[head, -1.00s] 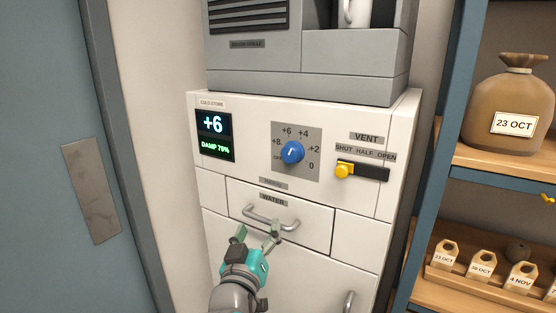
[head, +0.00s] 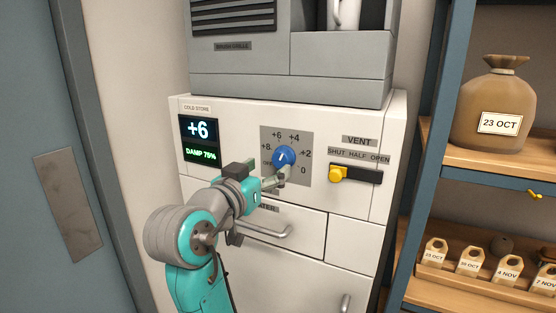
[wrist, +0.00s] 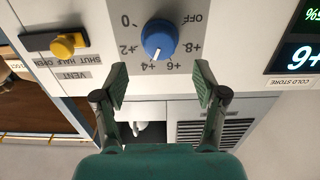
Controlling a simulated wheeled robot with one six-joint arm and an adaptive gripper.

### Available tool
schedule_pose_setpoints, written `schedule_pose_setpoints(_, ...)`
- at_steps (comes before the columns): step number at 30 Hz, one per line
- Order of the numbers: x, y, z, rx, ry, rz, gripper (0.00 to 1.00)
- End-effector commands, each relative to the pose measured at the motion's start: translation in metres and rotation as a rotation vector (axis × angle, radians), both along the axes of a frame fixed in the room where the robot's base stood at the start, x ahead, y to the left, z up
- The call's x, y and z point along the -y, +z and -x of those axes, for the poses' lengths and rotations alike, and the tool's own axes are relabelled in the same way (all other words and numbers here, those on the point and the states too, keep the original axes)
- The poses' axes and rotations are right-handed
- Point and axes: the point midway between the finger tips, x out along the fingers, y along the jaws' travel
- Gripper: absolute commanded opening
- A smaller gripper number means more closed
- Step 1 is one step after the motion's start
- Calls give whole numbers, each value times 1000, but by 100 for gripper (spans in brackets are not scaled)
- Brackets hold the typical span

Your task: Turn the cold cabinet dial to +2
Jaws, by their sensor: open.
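The blue cold cabinet dial (head: 284,157) sits on a grey scale plate (head: 304,178) marked OFF, +8, +6, +4, +2 and 0. It also shows upside down in the wrist view (wrist: 159,36), its white pointer mark toward the +6 and +4 side. The display (head: 199,139) reads +6 and DAMP 75%. My gripper (head: 274,179) is just below and left of the dial in the head view. In the wrist view my gripper (wrist: 161,83) is open and empty, with the dial beyond its fingertips and roughly centred between them. I see no contact.
A yellow vent slider (head: 336,173) stands right of the dial, at the SHUT end. A drawer handle (head: 265,229) lies below my wrist. A grey machine (head: 290,70) sits on top of the cabinet. Shelves with a sack (head: 494,112) and tagged bags stand at the right.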

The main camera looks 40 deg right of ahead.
Motion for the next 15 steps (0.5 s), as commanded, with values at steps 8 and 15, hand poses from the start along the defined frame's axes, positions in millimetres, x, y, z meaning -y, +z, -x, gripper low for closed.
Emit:
schedule_pose_setpoints(8,43,0,-15,-1,-2,0,71)
schedule_pose_setpoints(15,57,0,-21,0,0,0,71)
